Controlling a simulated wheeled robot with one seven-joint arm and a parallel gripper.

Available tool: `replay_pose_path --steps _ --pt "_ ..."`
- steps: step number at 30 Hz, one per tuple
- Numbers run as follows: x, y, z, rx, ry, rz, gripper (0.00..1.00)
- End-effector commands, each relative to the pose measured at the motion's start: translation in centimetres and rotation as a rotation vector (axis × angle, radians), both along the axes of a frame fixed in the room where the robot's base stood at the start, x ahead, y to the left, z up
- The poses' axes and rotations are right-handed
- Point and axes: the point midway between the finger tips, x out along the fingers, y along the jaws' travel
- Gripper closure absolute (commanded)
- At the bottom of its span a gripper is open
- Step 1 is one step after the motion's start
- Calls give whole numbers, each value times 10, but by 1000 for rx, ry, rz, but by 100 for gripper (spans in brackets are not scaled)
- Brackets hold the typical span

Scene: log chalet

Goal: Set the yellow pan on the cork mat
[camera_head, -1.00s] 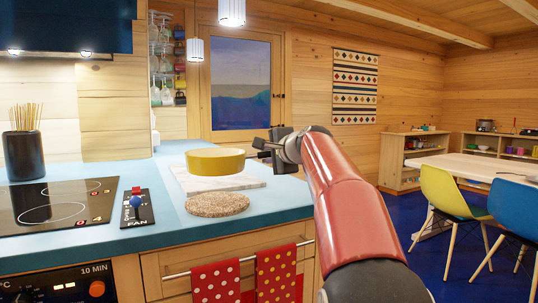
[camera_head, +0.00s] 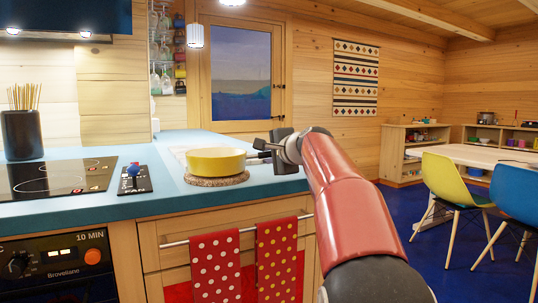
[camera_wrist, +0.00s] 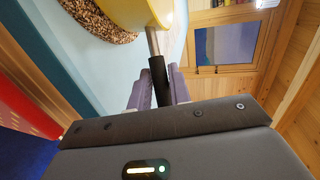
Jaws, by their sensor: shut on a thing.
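The yellow pan (camera_head: 215,161) is level over the cork mat (camera_head: 217,182) in the head view, its base at or just above the mat. I cannot tell whether they touch. My gripper (camera_head: 272,151) is to the right of the pan, shut on its dark handle. In the wrist view the fingers (camera_wrist: 158,92) close around the black handle (camera_wrist: 158,72), and a metal stem joins it to the pan (camera_wrist: 122,12). The speckled mat (camera_wrist: 100,20) shows beside the pan there; the pan hides part of it.
The blue counter (camera_head: 155,205) runs along the front. A black hob (camera_head: 60,177), a fan switch panel (camera_head: 134,181) and a dark pot of skewers (camera_head: 22,135) are to the left. Dotted towels (camera_head: 216,262) hang below.

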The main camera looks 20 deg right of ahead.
Motion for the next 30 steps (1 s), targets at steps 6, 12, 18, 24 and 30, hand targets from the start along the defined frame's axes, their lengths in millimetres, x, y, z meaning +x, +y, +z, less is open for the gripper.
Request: replay_pose_path --steps 6,12,18,24,30 --pt "0 0 3 1 -5 -1 100" --pt "0 0 1 1 -4 -1 100" --pt "0 0 -3 1 -4 -1 100" --pt "0 0 -5 1 -4 -1 71" --pt "0 0 -6 0 -2 0 55"
